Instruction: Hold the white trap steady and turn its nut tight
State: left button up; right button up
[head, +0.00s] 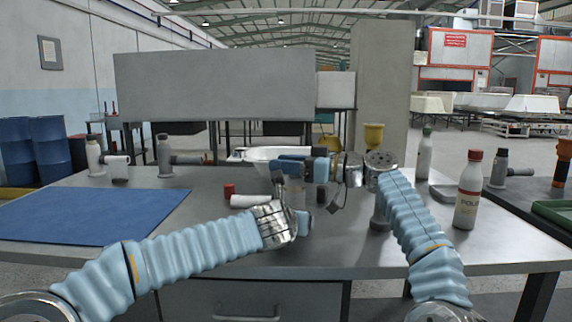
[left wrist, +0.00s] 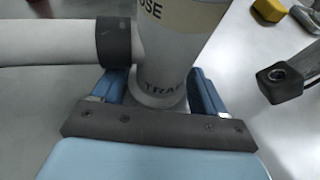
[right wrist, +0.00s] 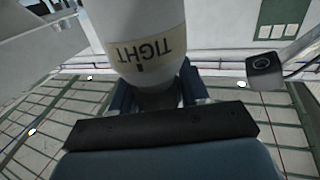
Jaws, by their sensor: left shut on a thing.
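The white trap is an upright body marked "TRAP" in the left wrist view (left wrist: 168,75), with a side pipe (left wrist: 50,42) and dark collar (left wrist: 113,42) to the left. That pipe appears to be the white tube in the head view (head: 250,201). My left gripper (head: 303,218) is shut on the trap's body. Above it is a cream band ending in "OSE" (left wrist: 170,8). My right gripper (head: 282,160) is higher, its fingers either side of a white part with a "TIGHT" band (right wrist: 148,50), apparently the nut. Whether they press on it is unclear.
A blue mat (head: 95,215) covers the table's left. A white bottle with a red cap (head: 467,190) stands at right, and another bottle (head: 424,155) behind my right arm. Grey pipe fittings (head: 165,155) stand at the back left. A red piece (head: 229,190) lies near the trap.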

jog(key=o, duration=0.3)
jog(key=v, duration=0.7)
jog(key=shift+d, duration=0.2)
